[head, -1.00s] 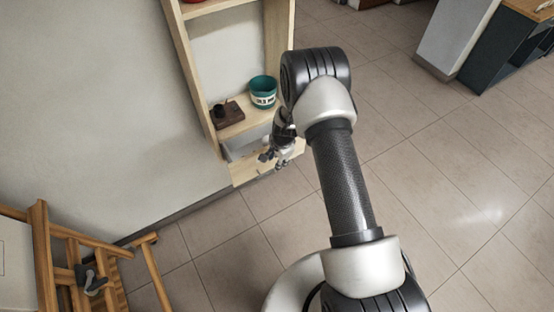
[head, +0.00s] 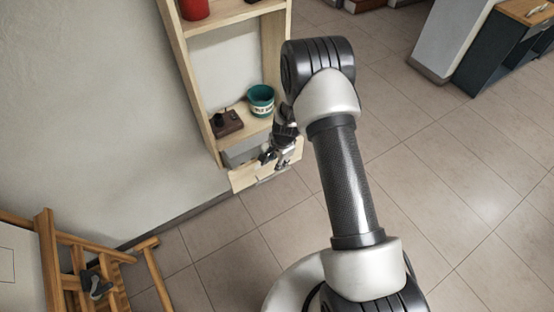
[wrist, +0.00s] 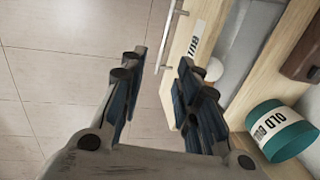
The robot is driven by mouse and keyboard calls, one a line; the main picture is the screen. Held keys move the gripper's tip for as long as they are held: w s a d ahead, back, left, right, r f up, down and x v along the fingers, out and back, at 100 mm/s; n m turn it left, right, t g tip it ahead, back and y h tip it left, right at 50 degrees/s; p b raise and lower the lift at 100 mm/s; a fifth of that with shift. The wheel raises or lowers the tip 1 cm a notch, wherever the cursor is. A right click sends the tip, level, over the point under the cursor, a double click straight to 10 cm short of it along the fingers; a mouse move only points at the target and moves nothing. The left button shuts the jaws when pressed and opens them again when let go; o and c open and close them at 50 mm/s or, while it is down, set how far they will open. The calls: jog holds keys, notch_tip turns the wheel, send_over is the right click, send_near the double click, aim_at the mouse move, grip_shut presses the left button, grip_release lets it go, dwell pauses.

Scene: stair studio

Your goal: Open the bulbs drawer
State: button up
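The bulbs drawer (head: 244,180) is at the bottom of the pale wood shelf unit and stands pulled out, with its grey inside showing. In the wrist view its front (wrist: 177,70) bears a partly hidden label starting "BU" (wrist: 195,38) and a metal bar handle (wrist: 168,42). A round white bulb (wrist: 214,68) shows inside. My gripper (head: 270,156) is at the drawer front. Its fingers (wrist: 162,80) are spread in the wrist view, one on the handle side and one over the front's inner side. I cannot tell whether they touch it.
A teal pot (head: 261,100) labelled "OLD BUL" and a dark brown box (head: 227,123) stand on the shelf above the drawer. A red can (head: 194,9) is higher up. A wooden frame (head: 100,260) stands at lower left. The tiled floor (head: 270,220) before the drawer is clear.

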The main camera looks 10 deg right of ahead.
jog(key=shift+s+r+p, duration=0.2)
jog(key=shift+r+p, duration=0.3)
jog(key=shift+r, duration=0.5)
notch_tip(320, 180, up, 12)
jog(key=s, duration=0.2)
jog(key=shift+d, duration=0.45)
jog(key=shift+s+f, duration=0.1)
jog(key=s+a+r+n+t+b, duration=0.1)
jog(key=s+r+n+b, duration=0.15)
jog(key=s+r, duration=0.4)
jog(key=s+r+n+b, duration=0.2)
jog(key=s+r+n, duration=0.15)
jog(key=r, duration=0.65)
jog(key=s+r+n+t+b, duration=0.1)
jog(key=s+r+n+b, duration=0.2)
jog(key=s+n, duration=0.5)
jog(key=s+r, duration=0.1)
jog(key=s, duration=1)
jog(key=shift+s+t+h+b, duration=0.25)
jog(key=shift+t+h+b, duration=0.05)
jog(key=shift+b, duration=0.1)
